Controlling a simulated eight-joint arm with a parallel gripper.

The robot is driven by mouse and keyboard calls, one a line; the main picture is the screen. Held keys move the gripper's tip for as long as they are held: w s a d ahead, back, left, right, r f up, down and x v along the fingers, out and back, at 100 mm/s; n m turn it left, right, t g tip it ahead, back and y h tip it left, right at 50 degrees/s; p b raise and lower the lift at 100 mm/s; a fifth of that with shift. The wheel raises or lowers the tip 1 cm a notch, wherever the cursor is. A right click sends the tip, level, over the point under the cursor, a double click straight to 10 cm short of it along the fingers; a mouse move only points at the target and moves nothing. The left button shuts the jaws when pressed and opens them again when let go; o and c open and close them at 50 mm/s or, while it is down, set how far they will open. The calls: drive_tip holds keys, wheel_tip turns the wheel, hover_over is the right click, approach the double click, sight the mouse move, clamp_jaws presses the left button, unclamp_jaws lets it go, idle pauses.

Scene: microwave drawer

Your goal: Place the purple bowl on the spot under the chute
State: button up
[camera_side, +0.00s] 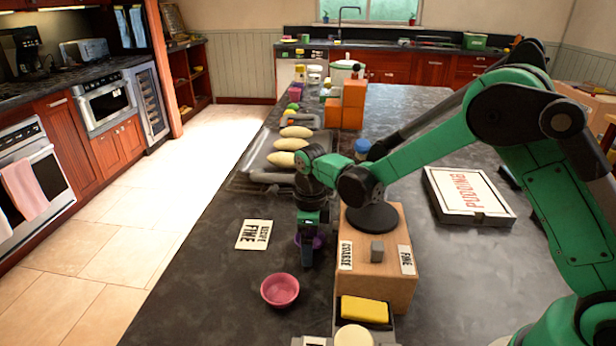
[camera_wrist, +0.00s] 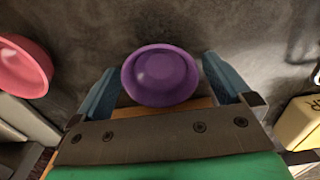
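The purple bowl (camera_side: 319,241) stands on the dark counter left of a wooden box (camera_side: 385,284), mostly hidden behind my gripper (camera_side: 307,255) in the side view. In the wrist view the purple bowl (camera_wrist: 160,78) lies between the two blue fingers of my gripper (camera_wrist: 161,72). The fingers are open, with a gap on each side of the bowl.
A pink bowl (camera_side: 280,290) sits on the counter in front of my gripper. A "RECIPE FINE" card (camera_side: 254,234) lies to the left. A yellow block (camera_side: 364,310) is in front of the wooden box. The front left counter is clear.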

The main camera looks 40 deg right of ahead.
drive_tip(key=shift+r, duration=0.1)
wheel_tip(320, 180, up, 12)
drive_tip(key=s+r+n+t, duration=0.1)
drive_tip(key=n, duration=0.2)
drive_tip(key=s+d+r+n+t, duration=0.1)
drive_tip(key=s+n, duration=0.1)
drive_tip(key=n, duration=0.2)
drive_tip(key=s+r+n, duration=0.1)
drive_tip(key=s+n, duration=0.1)
drive_tip(key=n, duration=0.1)
drive_tip(key=shift+s+d+r+n+t, duration=0.1)
drive_tip(key=shift+s+d+n+t, duration=0.1)
drive_tip(key=shift+d+n+t, duration=0.2)
drive_tip(key=s+n+t, duration=0.1)
drive_tip(key=s+n, duration=0.1)
drive_tip(key=n, duration=0.2)
drive_tip(key=s+d+n+t, duration=0.1)
drive_tip(key=s+n, duration=0.1)
drive_tip(key=n, duration=0.2)
drive_tip(key=s+f+n+t, duration=0.1)
drive_tip(key=s+n, duration=0.1)
drive_tip(key=n, duration=0.2)
drive_tip(key=shift+d+n, duration=0.25)
drive_tip(key=shift+n, duration=0.05)
drive_tip(key=n, duration=0.1)
drive_tip(key=s+f+n+t, duration=0.1)
drive_tip(key=n, duration=0.1)
drive_tip(key=shift+d+n, duration=0.15)
drive_tip(key=shift+n, duration=0.15)
